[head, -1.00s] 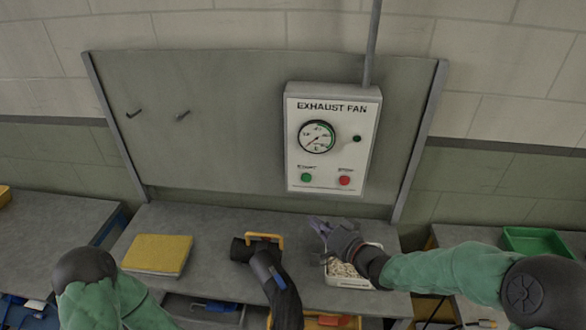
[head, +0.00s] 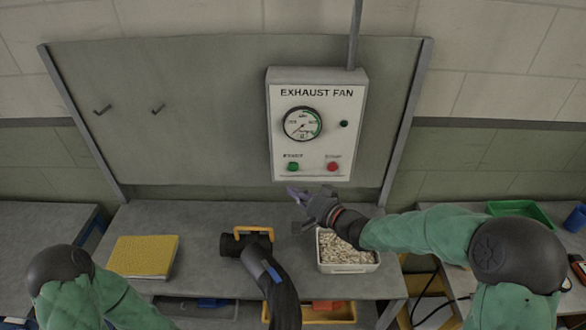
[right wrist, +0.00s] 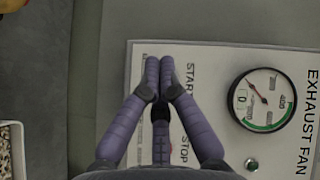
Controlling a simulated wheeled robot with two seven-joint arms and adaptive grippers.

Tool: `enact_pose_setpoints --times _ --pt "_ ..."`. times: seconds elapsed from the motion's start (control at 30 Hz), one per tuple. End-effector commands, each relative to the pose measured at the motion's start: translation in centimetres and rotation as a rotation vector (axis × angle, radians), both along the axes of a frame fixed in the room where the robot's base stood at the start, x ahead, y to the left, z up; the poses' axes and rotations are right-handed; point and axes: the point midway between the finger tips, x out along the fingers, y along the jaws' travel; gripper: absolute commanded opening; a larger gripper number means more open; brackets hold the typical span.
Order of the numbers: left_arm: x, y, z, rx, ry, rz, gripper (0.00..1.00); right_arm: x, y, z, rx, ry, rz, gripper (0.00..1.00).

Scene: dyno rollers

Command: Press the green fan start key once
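The green start key (head: 293,167) sits low on the left of the white exhaust fan box (head: 315,180), with the red stop key (head: 332,167) to its right. My right gripper (head: 294,192) is just below the green key in the head view, apart from it in the picture. In the right wrist view my right gripper (right wrist: 159,68) has its purple fingertips together, with nothing seen between them. Its fingers overlap the key area, and the green key is hidden there. My left gripper is not in view.
The box has a gauge (head: 302,124) and a small dark green lamp (head: 344,124). Below, the bench holds a tray of pale pellets (head: 347,268), a black hose (head: 277,283) with an orange handle, and a yellow pad (head: 143,256). The grey back panel (head: 200,140) is mostly bare.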

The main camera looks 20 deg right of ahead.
Motion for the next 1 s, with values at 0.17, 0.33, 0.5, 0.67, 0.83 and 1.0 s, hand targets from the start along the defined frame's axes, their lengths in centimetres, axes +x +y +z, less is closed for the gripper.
enact_pose_setpoints --times 0.17,0.33,0.5,0.67,0.83,1.0 --pt "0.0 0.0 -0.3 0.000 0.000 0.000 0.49 2.3 -0.6 -0.1 0.000 0.001 0.000 0.00" --pt "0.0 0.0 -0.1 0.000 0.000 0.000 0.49 4.2 -1.2 0.0 0.000 0.002 0.000 0.00" --pt "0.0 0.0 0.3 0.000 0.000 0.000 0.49 5.6 -1.6 0.1 0.000 0.001 0.000 0.00" --pt "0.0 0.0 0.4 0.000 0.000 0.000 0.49 6.2 -1.8 0.0 -0.001 0.001 0.000 0.00" --pt "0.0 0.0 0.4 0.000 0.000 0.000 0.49 6.3 -1.8 0.0 0.000 0.001 0.000 0.00" --pt "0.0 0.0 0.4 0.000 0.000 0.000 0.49 6.3 -1.8 0.0 0.000 0.001 0.000 0.00"
